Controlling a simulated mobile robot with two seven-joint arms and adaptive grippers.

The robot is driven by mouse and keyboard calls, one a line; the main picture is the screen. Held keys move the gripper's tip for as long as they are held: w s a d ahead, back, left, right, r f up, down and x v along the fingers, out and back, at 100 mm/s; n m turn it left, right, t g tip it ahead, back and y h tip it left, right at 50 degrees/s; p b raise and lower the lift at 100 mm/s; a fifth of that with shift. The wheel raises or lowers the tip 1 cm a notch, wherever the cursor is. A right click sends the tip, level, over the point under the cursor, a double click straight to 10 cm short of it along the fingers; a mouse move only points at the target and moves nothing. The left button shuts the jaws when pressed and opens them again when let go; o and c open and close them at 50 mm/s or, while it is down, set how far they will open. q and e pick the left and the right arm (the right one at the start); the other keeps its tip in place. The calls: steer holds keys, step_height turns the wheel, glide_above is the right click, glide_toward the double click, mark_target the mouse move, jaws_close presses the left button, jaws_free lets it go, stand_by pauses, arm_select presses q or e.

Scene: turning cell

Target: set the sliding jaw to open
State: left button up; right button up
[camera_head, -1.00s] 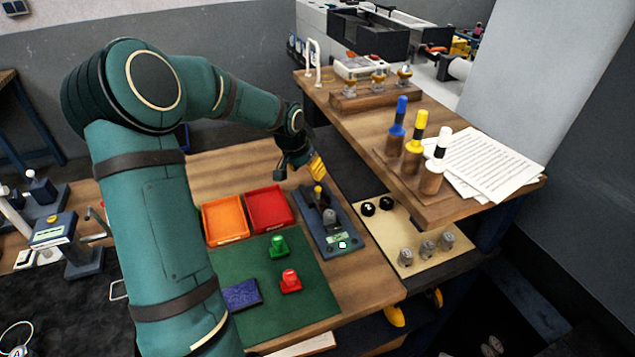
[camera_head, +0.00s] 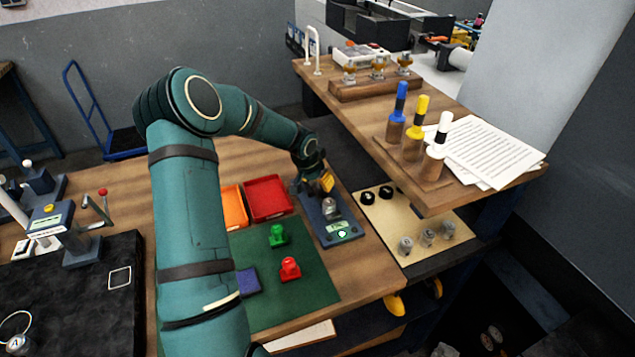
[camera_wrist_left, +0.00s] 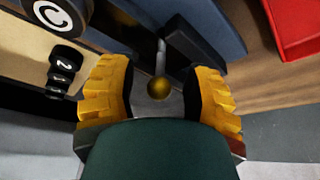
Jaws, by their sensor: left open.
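The jaw fixture is a dark blue base (camera_head: 322,222) with a green label near its front end and a grey round part (camera_head: 330,207) on it, right of the red tray in the head view. My left gripper (camera_head: 326,183) is over its far end. In the left wrist view, a brass ball knob (camera_wrist_left: 159,88) on a thin metal rod lies between the two open yellow fingertips (camera_wrist_left: 158,98), with gaps at both sides. The gripper hides the knob in the head view. I cannot tell the sliding jaw's position. My right gripper is not in view.
Left of the fixture are a red tray (camera_head: 268,197) and an orange tray (camera_head: 234,208). A green mat (camera_head: 300,262) holds green and red knobbed pieces. A beige board (camera_head: 378,222) with black knobs and grey weights lies right. A raised wooden shelf (camera_head: 465,202) stands beyond.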

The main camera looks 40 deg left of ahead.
arm_select(q)
steer(key=shift+w+f, duration=0.15)
steer(key=shift+f, duration=0.2)
jaws_close()
steer(key=shift+w+a+r+p, duration=0.1)
steer(key=shift+w+a+p, duration=0.25)
steer(key=shift+a, duration=0.25)
steer(key=shift+w+a+r+p, duration=0.1)
steer(key=shift+w+a+p, duration=0.2)
steer(key=shift+a, duration=0.25)
steer(key=shift+w+a, duration=0.2)
steer(key=shift+a, duration=0.25)
